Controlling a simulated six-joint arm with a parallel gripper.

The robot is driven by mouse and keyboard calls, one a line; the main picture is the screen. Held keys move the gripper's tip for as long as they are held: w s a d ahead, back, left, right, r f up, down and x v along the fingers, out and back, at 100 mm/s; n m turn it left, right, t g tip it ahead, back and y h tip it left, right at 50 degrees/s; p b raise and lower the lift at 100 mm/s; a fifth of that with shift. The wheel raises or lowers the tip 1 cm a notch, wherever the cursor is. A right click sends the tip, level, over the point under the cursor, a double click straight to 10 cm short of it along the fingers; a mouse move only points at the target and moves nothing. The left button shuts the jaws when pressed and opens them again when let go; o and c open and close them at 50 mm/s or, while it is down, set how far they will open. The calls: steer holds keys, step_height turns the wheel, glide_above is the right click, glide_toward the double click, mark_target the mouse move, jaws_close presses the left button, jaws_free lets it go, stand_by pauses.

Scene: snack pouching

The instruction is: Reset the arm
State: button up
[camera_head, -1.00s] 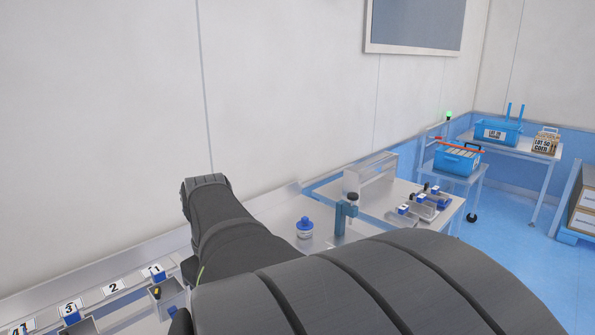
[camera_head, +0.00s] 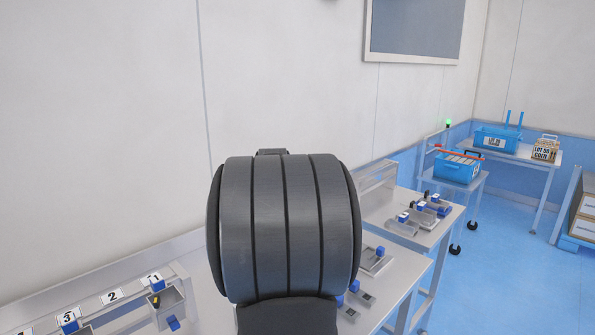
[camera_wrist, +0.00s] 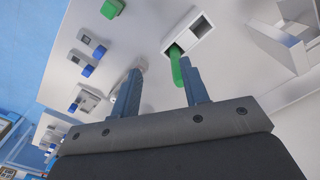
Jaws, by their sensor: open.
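My gripper (camera_wrist: 162,90) shows in the wrist view with its two blue fingers apart and nothing between them. A green object (camera_wrist: 177,68) sticks out of a white two-opening holder (camera_wrist: 202,35) just beyond the fingers; I cannot tell its exact depth from them. In the head view my dark arm fills the middle and hides the gripper and part of the bench.
Metal trays with blue blocks (camera_head: 375,260) stand on the bench right of my arm. Numbered bins (camera_head: 165,300) line the lower left. A blue crate (camera_head: 457,167) sits on a cart at right. Blue floor lies open at the right.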

steer(key=w+d+m, duration=0.3)
steer(key=w+d, duration=0.2)
steer(key=s+a+r+n, duration=0.1)
steer(key=s+a+n, duration=0.2)
steer(key=s+a, duration=0.3)
steer(key=s+a+r+n, duration=0.1)
steer(key=s+a+n, duration=0.2)
steer(key=s+a, duration=0.4)
steer(key=a, duration=0.5)
steer(key=shift+r, duration=0.2)
